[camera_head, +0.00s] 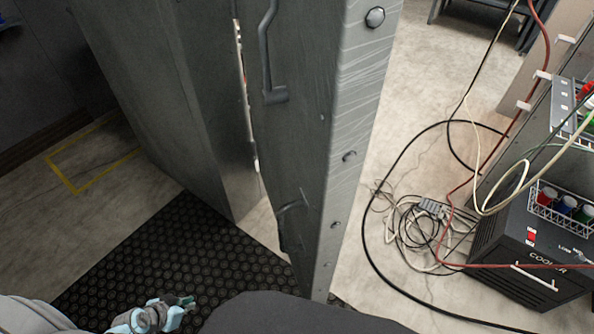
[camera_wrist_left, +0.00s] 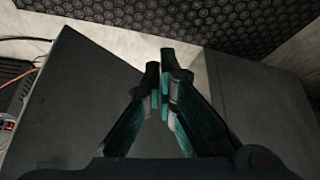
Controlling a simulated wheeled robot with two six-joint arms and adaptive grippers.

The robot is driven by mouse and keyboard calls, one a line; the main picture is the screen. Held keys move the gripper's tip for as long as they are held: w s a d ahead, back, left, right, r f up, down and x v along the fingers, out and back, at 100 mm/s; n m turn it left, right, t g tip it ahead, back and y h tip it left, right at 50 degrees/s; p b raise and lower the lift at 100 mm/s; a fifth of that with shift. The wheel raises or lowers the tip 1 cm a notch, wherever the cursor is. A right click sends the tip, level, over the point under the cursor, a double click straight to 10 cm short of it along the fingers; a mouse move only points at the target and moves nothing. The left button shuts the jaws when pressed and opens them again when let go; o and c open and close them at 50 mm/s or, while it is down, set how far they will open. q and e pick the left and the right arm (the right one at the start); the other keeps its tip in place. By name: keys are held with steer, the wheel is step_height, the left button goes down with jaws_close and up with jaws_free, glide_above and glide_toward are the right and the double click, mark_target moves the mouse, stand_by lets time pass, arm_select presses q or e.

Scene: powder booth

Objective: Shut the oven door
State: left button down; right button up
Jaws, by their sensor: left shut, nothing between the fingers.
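The oven door (camera_head: 305,120) is a tall grey metal slab in the middle of the head view. Its scratched edge with bolts faces me, and handle-like metal parts show on its left face. It stands ajar beside the grey oven body (camera_head: 165,90), with a narrow gap between them. The oven's inside is mostly hidden. My left gripper (camera_head: 187,303) is low at the left, over the black mat, apart from the door. In the left wrist view my left gripper (camera_wrist_left: 164,80) has its fingertips together with nothing between them. My right gripper is not in view.
A black studded mat (camera_head: 190,245) covers the floor before the oven. At the right stand a dark cooler (camera_head: 510,265) and a wire basket (camera_head: 560,212) with coloured containers. Hoses and tangled cables (camera_head: 410,235) lie on the floor right of the door.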

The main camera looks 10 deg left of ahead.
arm_select(q)
steer(key=w+d+r+m+t+h, duration=0.25)
steer(key=w+r, duration=0.55)
steer(key=r, duration=0.5)
steer(key=m+t+h+p, duration=0.2)
steer(key=m+h, duration=0.6)
steer(key=h, duration=0.3)
glide_toward(309, 174)
steer(key=v, duration=0.7)
steer(key=shift+n+h, duration=0.25)
steer(key=x, duration=1.3)
steer(key=shift+a, duration=0.1)
steer(key=shift+w+d+f, duration=0.15)
steer(key=shift+w+d, duration=0.2)
steer(key=shift+d, duration=0.1)
steer(key=shift+g, duration=0.25)
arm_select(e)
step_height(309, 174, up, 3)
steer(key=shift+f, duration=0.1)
arm_select(q)
steer(key=shift+d, duration=0.1)
